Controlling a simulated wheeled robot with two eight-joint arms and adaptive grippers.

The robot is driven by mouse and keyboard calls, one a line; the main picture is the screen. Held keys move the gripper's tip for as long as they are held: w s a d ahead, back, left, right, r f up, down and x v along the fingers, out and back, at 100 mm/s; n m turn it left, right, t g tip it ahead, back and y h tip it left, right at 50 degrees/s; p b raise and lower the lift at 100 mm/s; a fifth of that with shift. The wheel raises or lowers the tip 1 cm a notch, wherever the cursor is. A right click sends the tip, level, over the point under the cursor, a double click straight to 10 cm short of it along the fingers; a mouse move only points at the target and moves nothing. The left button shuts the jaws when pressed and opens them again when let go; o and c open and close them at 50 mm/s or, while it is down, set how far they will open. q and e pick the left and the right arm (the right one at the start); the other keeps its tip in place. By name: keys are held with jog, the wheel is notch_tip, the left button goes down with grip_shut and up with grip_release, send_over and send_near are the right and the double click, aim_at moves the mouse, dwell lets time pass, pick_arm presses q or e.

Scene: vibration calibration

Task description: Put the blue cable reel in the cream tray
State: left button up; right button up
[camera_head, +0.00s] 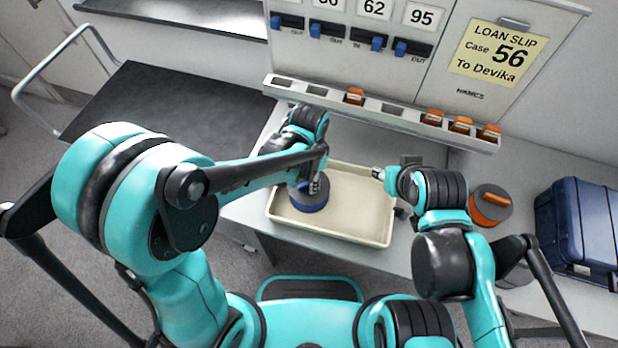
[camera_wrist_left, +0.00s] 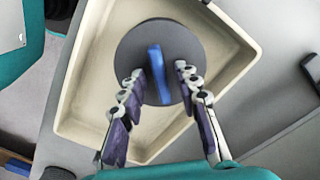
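The blue cable reel (camera_head: 311,203) is inside the cream tray (camera_head: 345,237), in its left part, and looks to be lying flat on the floor of the tray. In the left wrist view the reel (camera_wrist_left: 130,48) shows a dark round top with an upright blue handle bar (camera_wrist_left: 160,75). The tray's rim (camera_wrist_left: 85,60) surrounds it there. My left gripper (camera_wrist_left: 160,72) is open above the reel, one finger on each side of the handle with a gap showing on both sides. My right gripper (camera_head: 379,173) is by the tray's right edge; its finger opening is unclear.
An orange and grey reel (camera_head: 490,205) stands on the counter right of my right arm. A blue case (camera_head: 580,230) is at the far right. Behind the tray is a panel with a ledge (camera_head: 380,117) holding several orange pieces. A loan slip sign (camera_head: 495,52) hangs above.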

pick_arm(q)
jog(key=shift+r, duration=0.3)
notch_tip(320, 180, up, 12)
jog(key=p, duration=0.4)
jog(key=s+a+r+n+t, duration=0.2)
jog(key=a+n+t, duration=0.1)
jog(key=a+n, duration=0.3)
jog(key=s+a+r+n+t, duration=0.3)
jog(key=a+n, duration=0.3)
jog(key=a, duration=0.5)
jog(key=shift+s+a+r+t, duration=0.15)
jog(key=shift+s+r+t, duration=0.05)
jog(key=shift+t, duration=0.4)
